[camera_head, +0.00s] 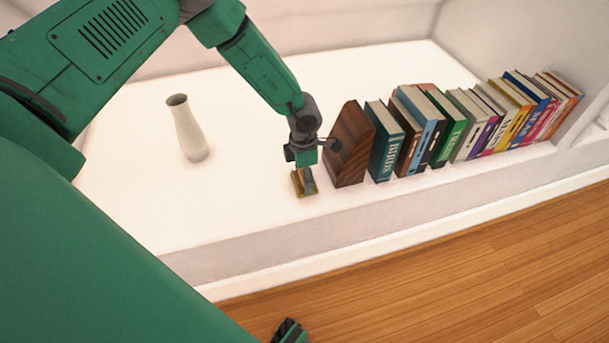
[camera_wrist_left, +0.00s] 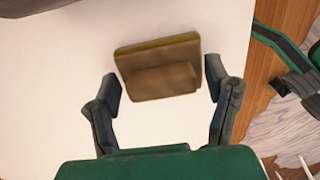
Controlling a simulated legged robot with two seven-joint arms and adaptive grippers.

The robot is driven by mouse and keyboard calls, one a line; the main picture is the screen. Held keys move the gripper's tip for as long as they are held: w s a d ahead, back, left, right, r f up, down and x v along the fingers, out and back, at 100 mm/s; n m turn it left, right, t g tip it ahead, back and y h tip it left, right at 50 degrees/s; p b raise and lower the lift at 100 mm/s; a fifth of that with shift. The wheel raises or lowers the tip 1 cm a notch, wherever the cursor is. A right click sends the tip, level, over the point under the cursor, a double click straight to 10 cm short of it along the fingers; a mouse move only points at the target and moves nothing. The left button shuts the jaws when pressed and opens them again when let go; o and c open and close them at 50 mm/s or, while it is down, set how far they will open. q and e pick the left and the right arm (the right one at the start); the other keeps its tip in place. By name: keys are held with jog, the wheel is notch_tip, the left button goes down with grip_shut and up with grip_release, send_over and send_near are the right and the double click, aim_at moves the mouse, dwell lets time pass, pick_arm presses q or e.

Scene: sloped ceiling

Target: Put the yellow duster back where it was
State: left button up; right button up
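The yellow duster (camera_head: 298,184) looks like a small block with a yellow edge and a brown top. It rests on the white ledge, just left of the wooden bookend. In the left wrist view the duster (camera_wrist_left: 157,62) has a raised brown grip in its middle. My left gripper (camera_head: 305,172) points down over it. Its fingers (camera_wrist_left: 163,83) are open, one on each side of the duster, with a small gap at both sides. Only the dark tip of my right gripper (camera_head: 290,331) shows at the bottom edge of the head view.
A wooden bookend (camera_head: 350,146) stands close to the right of my left gripper. A row of books (camera_head: 450,125) runs right from it. A white vase (camera_head: 187,130) stands further left. The ledge between vase and duster is clear. Its front edge drops to the wooden floor (camera_head: 450,270).

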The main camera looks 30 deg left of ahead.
pick_arm(q)
notch_tip(320, 180, up, 12)
jog(key=p, duration=0.4)
jog(key=s+f+m+y, duration=0.1)
jog(key=s+f+m, duration=0.1)
jog(key=s+m, duration=0.2)
jog(key=s+f+m+t+y, duration=0.1)
jog(key=s+f+m, duration=0.1)
jog(key=s+m, duration=0.2)
jog(key=s+f+m+y, duration=0.1)
jog(key=s+f+m, duration=0.2)
jog(key=m, duration=0.3)
jog(key=shift+s+a+m+t+y, duration=0.15)
jog(key=shift+s+m+t+y, duration=0.2)
jog(key=shift+s, duration=0.55)
jog(key=s+d+m+h, duration=0.1)
jog(key=s+d+m, duration=0.1)
jog(key=s+m, duration=0.5)
jog(key=s+d+m+g+h, duration=0.1)
jog(key=s+m+h, duration=0.1)
jog(key=s+m, duration=0.5)
jog(key=s, duration=0.3)
jog(key=shift+s+d, duration=0.2)
jog(key=shift+d, duration=0.2)
jog(key=shift+h, duration=0.25)
